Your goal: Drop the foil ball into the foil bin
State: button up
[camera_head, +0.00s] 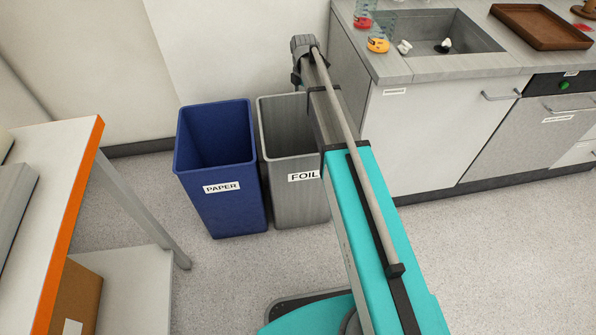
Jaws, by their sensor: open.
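The foil bin (279,205) is a grey open-topped bin labelled FOIL, standing on the floor. My arm crosses in front of its right side and covers part of its rim and opening. I see no foil ball; the visible inside of the bin is plain grey wall, and its floor is hidden. The dark far end of my arm is above and behind the bin, near the cabinet corner. My gripper's fingers cannot be made out there and appear hidden behind the arm.
A blue bin (241,213) labelled PAPER stands close to the left of the foil bin. A counter (438,66) with a sink (466,40) is to the right. A white table (45,165) with an orange edge is at left.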

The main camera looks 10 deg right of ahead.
notch_tip(320, 180, up, 20)
jog(key=s+a+n+p, duration=0.1)
jog(key=n+p, duration=0.1)
jog(key=p, duration=1.6)
jog(key=shift+a+f+p, duration=0.2)
jog(key=shift+f+p, duration=0.05)
jog(key=shift+p, duration=0.15)
dwell(0.4)
jog(key=s+d+r+m+p, duration=0.1)
jog(key=s+r+m+p, duration=0.1)
jog(key=s+m, duration=2.3)
jog(key=shift+s+d+r+p, duration=0.15)
jog(key=shift+s+r+p, duration=0.2)
jog(key=shift+s, duration=1.3)
